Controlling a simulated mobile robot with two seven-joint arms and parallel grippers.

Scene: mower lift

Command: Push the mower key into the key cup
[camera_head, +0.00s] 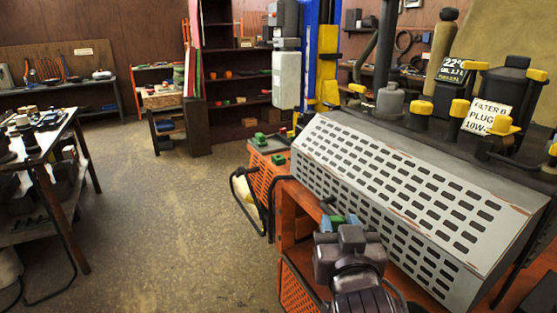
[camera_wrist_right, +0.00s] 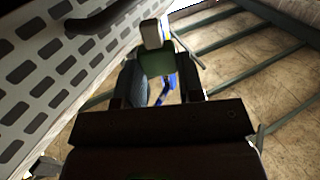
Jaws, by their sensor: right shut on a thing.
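My right gripper (camera_head: 342,224) is in the lower middle of the head view, beside the left front of the grey perforated cover. It is shut on a small green piece (camera_wrist_right: 156,63), which I take to be the mower key. Green also shows at the fingertips in the head view (camera_head: 352,219), with blue beside it. In the wrist view a pale tip (camera_wrist_right: 152,34) lies just past the green piece, and something blue (camera_wrist_right: 167,88) shows between the fingers. I cannot make out the key cup for sure. My left gripper is not in view.
The grey perforated cover (camera_head: 400,180) on an orange frame fills the right side, close to my right arm. An orange crate (camera_head: 268,180) stands behind the gripper. A cluttered workbench (camera_head: 40,135) is at the left. The floor between is mostly free.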

